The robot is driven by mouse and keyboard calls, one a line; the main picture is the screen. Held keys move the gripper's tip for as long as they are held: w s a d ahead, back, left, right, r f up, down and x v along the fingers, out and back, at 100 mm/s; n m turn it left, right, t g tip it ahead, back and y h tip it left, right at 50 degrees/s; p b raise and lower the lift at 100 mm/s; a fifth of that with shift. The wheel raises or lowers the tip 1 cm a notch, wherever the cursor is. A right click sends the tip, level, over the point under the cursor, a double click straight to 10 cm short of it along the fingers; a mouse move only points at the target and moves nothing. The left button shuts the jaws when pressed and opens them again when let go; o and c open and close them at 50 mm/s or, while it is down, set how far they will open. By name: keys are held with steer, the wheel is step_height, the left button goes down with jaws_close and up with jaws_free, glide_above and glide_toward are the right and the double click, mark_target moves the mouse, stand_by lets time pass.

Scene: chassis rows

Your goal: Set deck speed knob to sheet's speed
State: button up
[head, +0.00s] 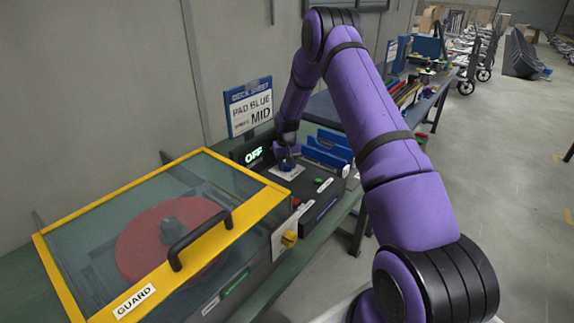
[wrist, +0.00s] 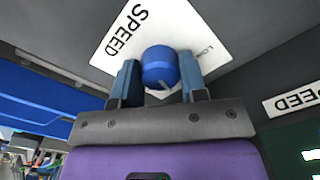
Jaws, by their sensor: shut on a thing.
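The deck sheet (head: 250,106) stands behind the deck and reads "PAD BLUE" and "MID". The blue speed knob (wrist: 159,67) sits on a white plate marked "SPEED" (wrist: 125,35) in the wrist view. My gripper (wrist: 160,78) is shut on the knob, one finger on each side. A pale pointer line shows on the knob's lower edge; the plate's setting marks are mostly hidden or too small to read. In the head view my gripper (head: 287,163) is at the plate, and the knob is mostly hidden by it.
A green-lit display (head: 254,154) reads "OFF". The yellow-framed guard (head: 130,302) is down over a red disc (head: 165,240). Blue holders (head: 328,150) stand close to the right of my gripper.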

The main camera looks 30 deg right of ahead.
steer(key=shift+n, duration=1.6)
steer(key=o, duration=0.9)
step_height(320, 180, up, 11)
steer(key=shift+f, duration=0.1)
